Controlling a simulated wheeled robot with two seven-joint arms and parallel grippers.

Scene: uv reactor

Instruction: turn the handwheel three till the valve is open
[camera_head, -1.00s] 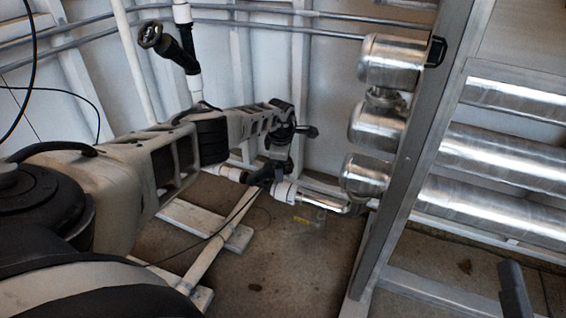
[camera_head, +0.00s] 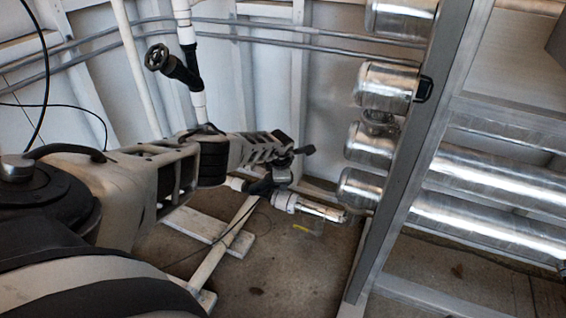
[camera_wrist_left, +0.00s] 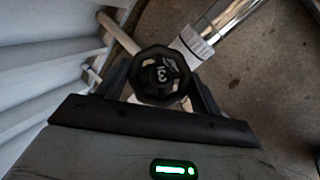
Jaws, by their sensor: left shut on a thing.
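Handwheel three (camera_wrist_left: 160,76) is a black, lobed knob marked with a "3", in the upper middle of the left wrist view. My left gripper (camera_wrist_left: 161,84) is shut on it, with one dark finger on each side. In the head view my left gripper (camera_head: 285,160) is at the low pipework in the middle, and the handwheel there is mostly hidden by the gripper and hard to make out. I cannot tell how far the valve is open. My right gripper is out of view.
Another black handwheel (camera_head: 158,57) stands on the white upright pipe (camera_head: 198,100) at upper left. Silver cylinders (camera_head: 380,145) and a metal frame post (camera_head: 405,170) stand on the right. A metal pipe (camera_head: 322,210) runs beside my gripper. Bare floor lies in front.

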